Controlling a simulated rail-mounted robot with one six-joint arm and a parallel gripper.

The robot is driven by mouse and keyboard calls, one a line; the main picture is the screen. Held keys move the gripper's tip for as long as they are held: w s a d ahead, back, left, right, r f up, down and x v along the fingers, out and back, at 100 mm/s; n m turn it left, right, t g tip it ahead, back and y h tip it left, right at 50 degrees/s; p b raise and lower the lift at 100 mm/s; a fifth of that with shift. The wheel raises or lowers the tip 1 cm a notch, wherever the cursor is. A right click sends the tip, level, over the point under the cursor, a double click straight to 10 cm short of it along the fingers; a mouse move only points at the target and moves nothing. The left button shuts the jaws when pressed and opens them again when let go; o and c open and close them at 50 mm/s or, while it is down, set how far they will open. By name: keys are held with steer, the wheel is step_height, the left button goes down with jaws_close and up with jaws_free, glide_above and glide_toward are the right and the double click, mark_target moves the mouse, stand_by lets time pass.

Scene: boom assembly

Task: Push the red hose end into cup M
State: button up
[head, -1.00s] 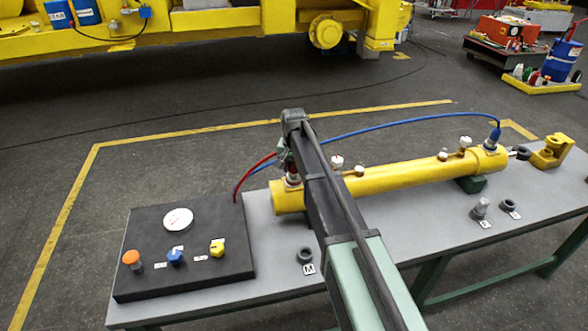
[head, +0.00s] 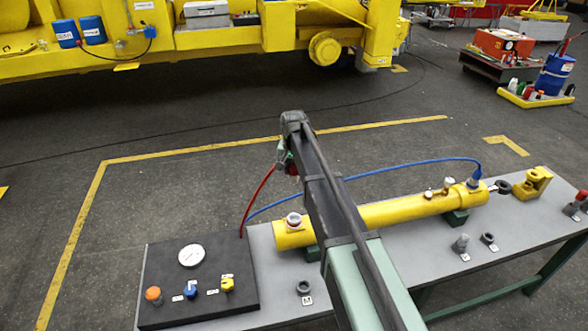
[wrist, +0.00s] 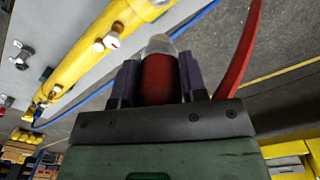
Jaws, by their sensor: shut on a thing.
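My gripper (wrist: 160,85) is shut on the red hose end (wrist: 158,80), a red fitting with a clear, pale tip between the two dark fingers. In the head view, my gripper (head: 289,163) is above and behind the left end of the yellow cylinder, partly hidden by my arm. The red hose (head: 257,200) hangs from it down to the black panel. Cup M (head: 304,286) is a small dark ring on the grey bench in front of the cylinder, beside its M label (head: 307,300). The hose end is well apart from it.
The black panel (head: 200,283) with gauge and knobs is at left. Other cups (head: 487,239) stand at right.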

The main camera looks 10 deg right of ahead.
steer(key=s+f+b, duration=1)
steer(key=f+b, duration=0.3)
steer(key=s+f+b, duration=0.9)
steer(key=f+b, duration=0.5)
step_height(320, 180, down, 9)
steer(key=b, duration=0.9)
steer(key=shift+a+f, duration=0.1)
steer(key=shift+a, duration=0.05)
steer(key=o, duration=1.1)
steer(key=shift+o, duration=0.2)
